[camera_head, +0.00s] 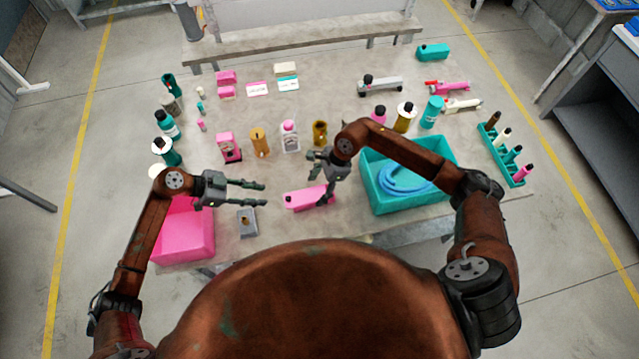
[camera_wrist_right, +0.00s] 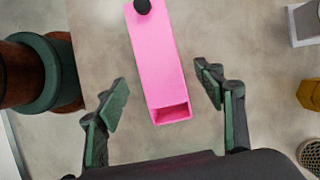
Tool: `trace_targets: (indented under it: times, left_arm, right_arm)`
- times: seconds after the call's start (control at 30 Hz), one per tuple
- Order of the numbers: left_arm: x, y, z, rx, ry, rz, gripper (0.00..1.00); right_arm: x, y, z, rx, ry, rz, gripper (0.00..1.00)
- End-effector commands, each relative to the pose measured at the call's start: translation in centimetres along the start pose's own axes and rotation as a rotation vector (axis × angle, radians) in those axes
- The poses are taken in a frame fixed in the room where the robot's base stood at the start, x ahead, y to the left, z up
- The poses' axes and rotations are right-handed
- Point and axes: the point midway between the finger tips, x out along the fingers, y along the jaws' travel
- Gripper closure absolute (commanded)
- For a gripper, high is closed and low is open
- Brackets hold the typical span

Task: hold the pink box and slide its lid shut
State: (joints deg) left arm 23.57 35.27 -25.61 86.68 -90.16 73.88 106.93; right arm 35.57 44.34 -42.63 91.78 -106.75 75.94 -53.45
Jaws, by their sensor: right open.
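The pink box (camera_head: 312,196) lies on the table in front of me, long and narrow, with a black knob at its left end. In the right wrist view the box (camera_wrist_right: 158,60) shows a flat pink lid with the black knob (camera_wrist_right: 143,6) at its far end. The near end has an uncovered opening (camera_wrist_right: 170,113). My right gripper (camera_head: 324,178) is open at the box's right end, its fingers (camera_wrist_right: 160,78) apart on either side of the box, with gaps to both. My left gripper (camera_head: 264,194) is open and empty, left of the knob end, not touching the box.
A teal bin (camera_head: 372,200) with a blue hose stands to the right, a pink bin (camera_head: 185,245) to the left. A small grey block (camera_head: 247,222) sits near the front edge. Several bottles stand behind the box, including a gold one (camera_head: 320,131).

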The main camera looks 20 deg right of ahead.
Motion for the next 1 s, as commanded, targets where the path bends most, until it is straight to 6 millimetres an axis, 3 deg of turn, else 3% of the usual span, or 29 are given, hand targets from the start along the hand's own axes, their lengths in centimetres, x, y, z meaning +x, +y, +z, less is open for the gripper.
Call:
trace_targets:
  times: [0.3,0.7,1.0]
  left_arm:
    - [0.0,0.0,0.0,0.0,0.0,0.0,0.71]
    - [0.0,0.0,0.0,0.0,0.0,0.0,0.71]
    - [0.0,0.0,0.0,0.0,0.0,0.0,0.71]
  right_arm:
    - [4.2,0.0,0.1,0.003,-0.004,0.001,0.38]
    - [4.9,0.0,0.0,0.003,-0.003,-0.001,0.38]
    - [4.9,0.0,0.0,0.003,-0.003,-0.001,0.58]
